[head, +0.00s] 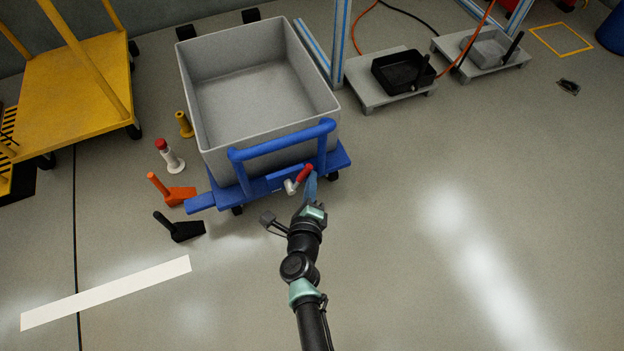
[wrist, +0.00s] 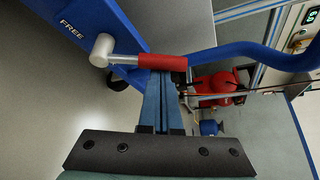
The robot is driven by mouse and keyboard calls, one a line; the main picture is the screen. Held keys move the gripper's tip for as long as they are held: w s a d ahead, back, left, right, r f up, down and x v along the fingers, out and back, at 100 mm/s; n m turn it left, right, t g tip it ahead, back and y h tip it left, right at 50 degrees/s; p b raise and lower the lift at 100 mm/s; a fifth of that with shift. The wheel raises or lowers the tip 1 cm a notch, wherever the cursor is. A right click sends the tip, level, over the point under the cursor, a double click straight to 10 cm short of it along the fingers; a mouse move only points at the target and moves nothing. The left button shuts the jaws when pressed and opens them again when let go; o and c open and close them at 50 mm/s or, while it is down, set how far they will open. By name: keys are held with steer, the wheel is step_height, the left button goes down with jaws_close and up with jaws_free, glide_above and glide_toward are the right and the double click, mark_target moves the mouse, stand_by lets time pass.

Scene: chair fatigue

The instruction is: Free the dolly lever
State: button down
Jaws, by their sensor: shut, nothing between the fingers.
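The blue dolly (head: 262,186) carries a large grey bin (head: 270,140). Its lever has a red grip (head: 305,172) and a pale metal hub (head: 290,187) on the near side of the dolly. In the wrist view the lever's red grip (wrist: 162,62) points right from the round hub (wrist: 102,48), and the word FREE (wrist: 72,29) shows on the blue plate at upper left. My gripper (head: 311,176) is shut and empty beside the lever.
A yellow cart (head: 70,95) is further left. The floor at right and front is open.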

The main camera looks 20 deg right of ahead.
mark_target(295, 185)
steer(key=shift+a+r, duration=0.2)
steer(key=shift+a, duration=0.1)
steer(key=shift+a+r+p, duration=0.2)
steer(key=shift+a+p, duration=0.15)
steer(key=shift+a, duration=0.15)
steer(key=shift+a+r+n+t+h, duration=0.2)
steer(key=shift+a+n+t+h, duration=0.3)
steer(key=shift+a+n, duration=0.45)
steer(key=shift+a+r+n, duration=0.1)
steer(key=shift+n, duration=0.15)
steer(key=shift+s+a+f, duration=0.1)
steer(key=shift+a+f, duration=0.1)
steer(key=shift+a, duration=1.25)
steer(key=shift+a+f, duration=0.15)
steer(key=shift+a, duration=0.25)
